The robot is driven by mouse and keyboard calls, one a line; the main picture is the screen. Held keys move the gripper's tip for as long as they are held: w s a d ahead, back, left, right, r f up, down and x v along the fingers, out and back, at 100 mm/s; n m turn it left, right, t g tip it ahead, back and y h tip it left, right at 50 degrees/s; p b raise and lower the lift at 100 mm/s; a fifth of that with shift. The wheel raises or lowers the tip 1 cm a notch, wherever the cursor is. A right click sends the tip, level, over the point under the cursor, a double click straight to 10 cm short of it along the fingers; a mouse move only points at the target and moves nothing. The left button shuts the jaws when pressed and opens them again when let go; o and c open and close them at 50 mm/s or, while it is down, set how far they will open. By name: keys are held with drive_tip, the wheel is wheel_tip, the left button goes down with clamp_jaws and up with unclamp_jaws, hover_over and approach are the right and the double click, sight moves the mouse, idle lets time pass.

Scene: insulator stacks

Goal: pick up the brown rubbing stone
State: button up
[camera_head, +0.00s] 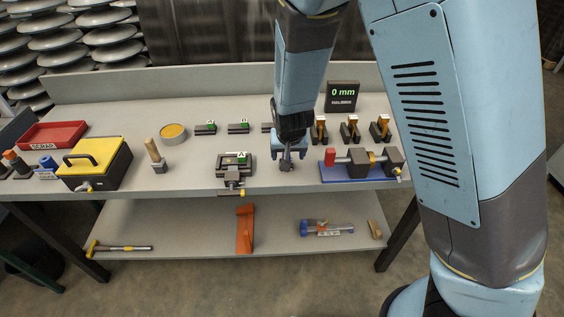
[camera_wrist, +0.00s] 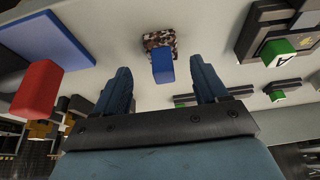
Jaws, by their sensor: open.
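A speckled brown block (camera_wrist: 153,41), which looks like the rubbing stone, lies on the grey bench top in the wrist view. A blue block-shaped piece (camera_wrist: 162,67) stands at its near side; I cannot tell if the two are joined. My gripper (camera_wrist: 160,77) is open, with one finger to each side of the blue piece and the brown block beyond the fingertips. In the head view my gripper (camera_head: 287,163) points down near the bench's front edge. The brown block is not distinguishable there, apparently hidden by my gripper.
A blue mat (camera_head: 331,178) with a red-ended device (camera_head: 333,157) lies right of my gripper. A dark block marked A (camera_head: 234,162) is close on the left. A display reading 0 mm (camera_head: 342,95) stands behind. A yellow toolbox (camera_head: 95,162) and red scrap tray (camera_head: 52,134) are farther left.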

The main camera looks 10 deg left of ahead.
drive_tip(key=shift+a+x, duration=0.2)
drive_tip(key=shift+x, duration=1.9)
drive_tip(key=shift+c, duration=0.3)
drive_tip(key=c, duration=1.2)
drive_tip(key=shift+c, duration=0.2)
drive_tip(key=shift+r, duration=0.15)
